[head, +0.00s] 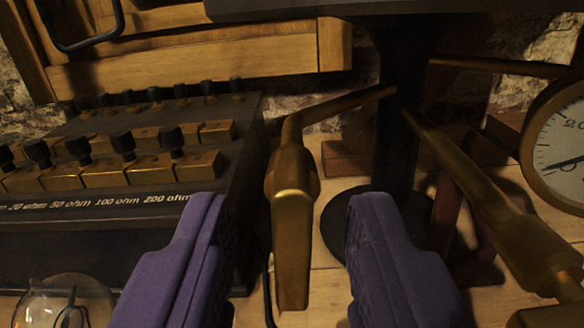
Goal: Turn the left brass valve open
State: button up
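The left brass valve (292,176) is in the middle of the head view. Its thin pipe runs up and right toward a dark stand, and its flat brass lever (292,245) points down in the picture. My gripper (291,208) has two purple fingers, spread wide on either side of the lever. Gaps show on both sides, so neither finger appears to touch it. A second brass valve (530,245) is at the right, beyond my right finger, with its lower part cut off by the picture edge.
A resistance box (60,215) with brass blocks and black knobs stands at the left. A dark stand (392,130) with a round base is behind the valves. A dial gauge (562,150) is at the right edge. A glass bulb (65,300) sits lower left.

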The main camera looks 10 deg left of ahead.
jog(key=shift+w, duration=0.4)
grip_shut()
jog(key=shift+r+n+p, duration=0.15)
jog(key=shift+n+p, duration=0.35)
jog(key=shift+p, duration=0.2)
grip_release()
jog(key=shift+a, duration=0.1)
jog(key=shift+s, duration=0.15)
